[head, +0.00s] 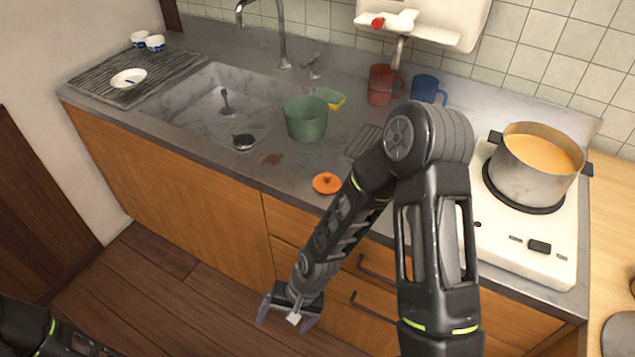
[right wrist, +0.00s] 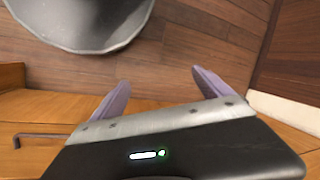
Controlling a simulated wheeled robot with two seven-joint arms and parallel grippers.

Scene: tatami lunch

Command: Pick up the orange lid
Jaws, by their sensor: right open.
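The orange lid (head: 326,183) is a small round disc with a knob. It lies on the grey counter near the front edge, right of the sink, in the head view. My right gripper (head: 287,316) hangs below counter height in front of the wooden drawers, apart from the lid. In the right wrist view my right gripper (right wrist: 157,90) has its two purple fingers spread, with nothing between them. The lid is not in the right wrist view. Part of my left arm shows at the bottom left of the head view; its fingers cannot be made out.
A green pot (head: 306,119) stands behind the lid, beside the sink (head: 200,112). A red mug (head: 380,85) and blue mug (head: 425,89) stand at the back. A pot of orange soup (head: 530,180) sits on the stove (head: 545,228) at right. A wire rack (head: 362,142) lies near the lid.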

